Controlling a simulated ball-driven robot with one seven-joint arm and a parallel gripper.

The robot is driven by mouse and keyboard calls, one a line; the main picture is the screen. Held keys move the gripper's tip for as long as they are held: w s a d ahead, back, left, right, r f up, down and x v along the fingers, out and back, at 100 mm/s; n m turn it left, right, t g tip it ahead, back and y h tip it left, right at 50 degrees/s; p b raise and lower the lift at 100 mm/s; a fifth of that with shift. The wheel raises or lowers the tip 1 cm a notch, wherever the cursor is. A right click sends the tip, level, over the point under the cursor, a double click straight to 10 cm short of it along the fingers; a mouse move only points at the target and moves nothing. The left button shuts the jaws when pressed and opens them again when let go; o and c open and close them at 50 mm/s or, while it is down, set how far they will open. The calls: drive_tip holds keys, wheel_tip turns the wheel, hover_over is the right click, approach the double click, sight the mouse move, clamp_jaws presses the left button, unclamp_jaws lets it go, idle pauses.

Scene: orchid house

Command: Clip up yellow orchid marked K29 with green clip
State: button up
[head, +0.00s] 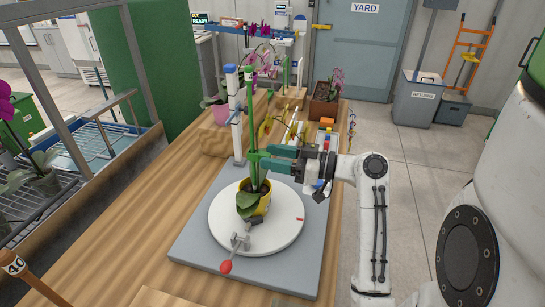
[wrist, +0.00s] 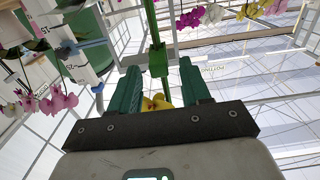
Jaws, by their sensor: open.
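A yellow pot (head: 262,205) with an orchid of broad green leaves (head: 247,203) stands on a white turntable (head: 225,222). A tall green stake (head: 252,110) rises from the pot. A green clip-like piece sits on the stake at my fingertips; it shows in the wrist view (wrist: 157,62). My gripper (head: 270,157) comes from the right, its green fingers open on either side of the stake line. In the wrist view, a yellow bloom (wrist: 155,102) shows between the fingers (wrist: 160,85). I cannot tell whether the clip touches the fingers. No K29 mark is readable.
The turntable rests on a grey plate (head: 190,245) with a red-knobbed clamp (head: 227,265) in front. A blue-capped white post (head: 236,120) stands close behind the stake. More potted orchids, one in a brown box (head: 323,106), stand farther back. The bench's left side (head: 130,225) is clear.

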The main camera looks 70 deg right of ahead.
drive_tip(key=s+b, duration=0.2)
drive_tip(key=s, duration=0.8)
drive_tip(key=shift+d, duration=0.35)
